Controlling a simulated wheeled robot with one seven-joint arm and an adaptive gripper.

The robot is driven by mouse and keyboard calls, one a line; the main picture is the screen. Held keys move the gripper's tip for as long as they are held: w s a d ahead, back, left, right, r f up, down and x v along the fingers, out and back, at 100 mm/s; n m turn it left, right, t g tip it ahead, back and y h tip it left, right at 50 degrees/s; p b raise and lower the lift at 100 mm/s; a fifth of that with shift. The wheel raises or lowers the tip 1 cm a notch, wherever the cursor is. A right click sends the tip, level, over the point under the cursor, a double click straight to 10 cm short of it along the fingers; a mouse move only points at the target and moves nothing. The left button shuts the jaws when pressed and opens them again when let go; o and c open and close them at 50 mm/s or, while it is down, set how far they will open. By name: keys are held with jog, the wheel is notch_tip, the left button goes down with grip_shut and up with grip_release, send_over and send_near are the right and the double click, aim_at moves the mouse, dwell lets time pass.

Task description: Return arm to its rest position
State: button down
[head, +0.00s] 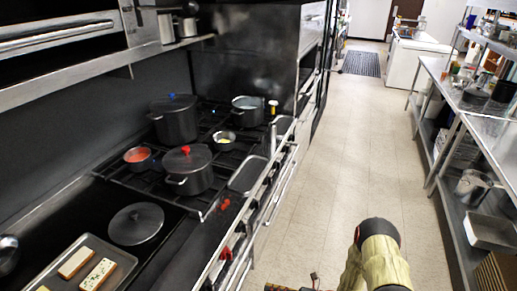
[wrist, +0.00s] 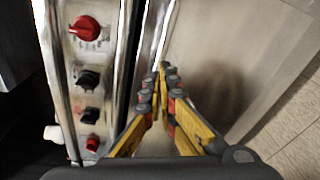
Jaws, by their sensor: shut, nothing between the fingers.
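My gripper (wrist: 162,70) shows in the wrist view with its yellow and black fingers closed together at the tips and nothing between them. It is beside the stove's front control panel (wrist: 82,85), which has red and black knobs, and in front of a smooth metal panel to the right. I cannot tell whether the fingertips touch that panel. In the head view, part of my arm (head: 377,262) shows at the bottom right of centre, over the aisle floor. The gripper's fingers are not clearly visible in the head view.
The stove (head: 205,205) on the left holds several pots, including a lidded pot (head: 188,170). A tray with food (head: 115,282) lies at the lower left. Metal shelving (head: 445,115) lines the right side. The tiled aisle (head: 335,150) between them is clear.

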jog(key=s+r+n+g+h, duration=0.1)
jog(key=s+r+n+g, duration=0.2)
jog(key=s+n+g, duration=0.5)
jog(key=s+d+r+n+g+h, duration=0.1)
jog(key=s+d+r+n+h, duration=0.15)
jog(key=s+r+n, duration=0.35)
jog(key=s+d+r+n+g+h, duration=0.1)
jog(key=d+r+n+h, duration=0.2)
jog(key=n, duration=0.4)
jog(key=s+d+r+n+t+h, duration=0.2)
jog(key=d+r+n+h, duration=0.3)
jog(key=r, duration=0.5)
jog(key=s+d+r+n+t+h, duration=0.1)
jog(key=d+r+n+t+h, duration=0.2)
jog(key=r+n, duration=0.55)
jog(key=s+r+t+h, duration=0.1)
jog(key=s+r+t, duration=0.1)
jog(key=r, duration=0.6)
jog(key=s+r+n+t, duration=0.1)
jog(key=r+t, duration=0.3)
jog(key=r, duration=0.5)
jog(key=shift+s+d+h, duration=0.25)
jog(key=shift+s+h, duration=0.1)
jog(key=shift+s, duration=0.15)
jog(key=shift+n, duration=0.25)
